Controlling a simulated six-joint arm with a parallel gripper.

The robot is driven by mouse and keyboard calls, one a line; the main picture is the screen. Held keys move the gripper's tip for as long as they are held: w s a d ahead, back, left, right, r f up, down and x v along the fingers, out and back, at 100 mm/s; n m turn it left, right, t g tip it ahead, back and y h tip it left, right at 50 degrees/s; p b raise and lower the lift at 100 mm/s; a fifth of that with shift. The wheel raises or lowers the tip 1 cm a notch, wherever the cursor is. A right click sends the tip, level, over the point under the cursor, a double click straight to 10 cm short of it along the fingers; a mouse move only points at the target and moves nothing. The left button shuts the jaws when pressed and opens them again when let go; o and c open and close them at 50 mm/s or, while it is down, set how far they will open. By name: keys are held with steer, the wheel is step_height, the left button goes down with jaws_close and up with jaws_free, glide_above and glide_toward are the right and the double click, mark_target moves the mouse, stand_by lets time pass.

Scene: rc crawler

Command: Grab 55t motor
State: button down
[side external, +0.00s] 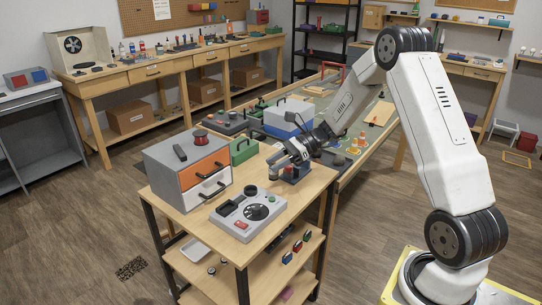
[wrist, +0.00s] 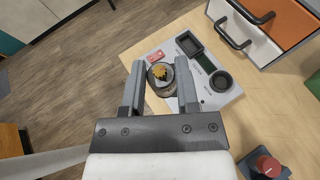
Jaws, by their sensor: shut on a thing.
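My gripper (wrist: 160,75) shows in the wrist view with its two grey fingers a little apart. Between the fingertips is a small silvery round part with a yellow-gold end (wrist: 160,72), which looks like the 55t motor, seen nearly end-on. Its label cannot be read. In the side view my gripper (side external: 281,161) is above the right part of the wooden cart top, by a dark blue block-like thing (side external: 292,173).
The grey drawer cabinet with orange and white fronts (side external: 184,165) stands left on the cart top; the grey panel (side external: 232,223) lies in front of it. A green case (side external: 243,151) is behind. A red-topped dark part (wrist: 267,167) is at the lower right in the wrist view.

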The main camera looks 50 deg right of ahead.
steer(key=shift+s+a+r, duration=0.15)
steer(key=shift+s+r, duration=0.15)
steer(key=shift+s, duration=0.4)
steer(key=shift+s+a+r, duration=0.15)
steer(key=shift+s+r, duration=0.15)
steer(key=shift+s, duration=0.35)
